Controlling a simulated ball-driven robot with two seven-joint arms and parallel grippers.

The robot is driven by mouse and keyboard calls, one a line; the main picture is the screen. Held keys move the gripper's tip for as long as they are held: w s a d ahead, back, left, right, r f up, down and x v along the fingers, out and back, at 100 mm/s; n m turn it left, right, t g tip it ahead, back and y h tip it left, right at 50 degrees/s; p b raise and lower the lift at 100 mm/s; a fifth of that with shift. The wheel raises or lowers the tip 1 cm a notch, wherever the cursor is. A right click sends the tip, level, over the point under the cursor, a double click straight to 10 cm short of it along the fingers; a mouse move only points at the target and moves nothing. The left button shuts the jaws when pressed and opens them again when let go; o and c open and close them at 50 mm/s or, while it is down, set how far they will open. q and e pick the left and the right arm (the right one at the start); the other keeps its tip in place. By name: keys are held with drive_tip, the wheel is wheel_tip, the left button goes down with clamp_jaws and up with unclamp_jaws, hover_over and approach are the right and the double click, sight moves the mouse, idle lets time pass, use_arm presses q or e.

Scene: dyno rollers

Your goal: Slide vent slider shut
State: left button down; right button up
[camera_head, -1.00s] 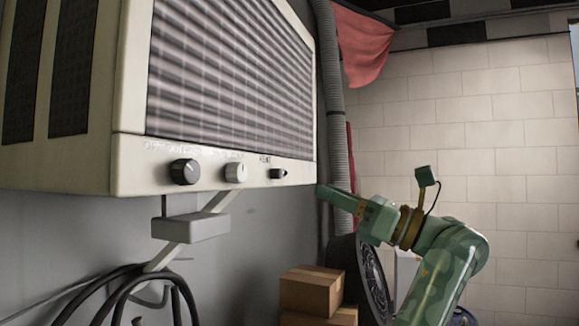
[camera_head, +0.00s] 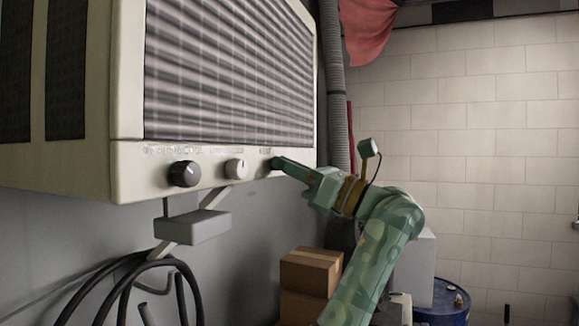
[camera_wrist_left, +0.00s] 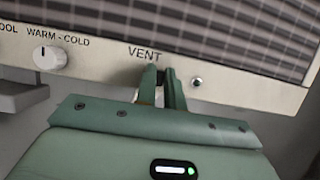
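The vent slider is on the lower front strip of a cream air conditioner (camera_head: 128,165), below the VENT label (camera_wrist_left: 144,52). My left gripper (camera_head: 277,163) has its fingertips at the slider's place, and they cover the slider and its slot. In the left wrist view the green fingers (camera_wrist_left: 162,78) are close together, with a narrow dark gap between them. I cannot tell whether the slider is held in that gap or only touched. My right gripper is not in view.
A dark knob (camera_head: 184,174) and a white knob (camera_head: 236,168) stand out from the panel left of my fingers. A grey bracket (camera_head: 192,228) hangs under the unit. Cardboard boxes (camera_head: 310,271) and a blue barrel (camera_head: 440,302) are below.

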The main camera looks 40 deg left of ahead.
sight(255, 158)
use_arm(q)
drive_tip(key=s+b, duration=0.1)
drive_tip(key=s+d+b, duration=0.1)
drive_tip(key=s, duration=0.1)
drive_tip(key=s+b, duration=0.1)
drive_tip(key=b, duration=0.1)
drive_tip(key=shift+s+d+f, duration=0.25)
drive_tip(key=shift+s, duration=0.1)
drive_tip(key=shift+s+r, duration=0.15)
drive_tip(key=shift+s, duration=0.1)
drive_tip(key=shift+w, duration=0.2)
drive_tip(key=shift+s, duration=0.1)
drive_tip(key=c, duration=1.5)
unclamp_jaws()
drive_tip(key=shift+s, duration=0.1)
drive_tip(key=shift+s+d+r, duration=0.1)
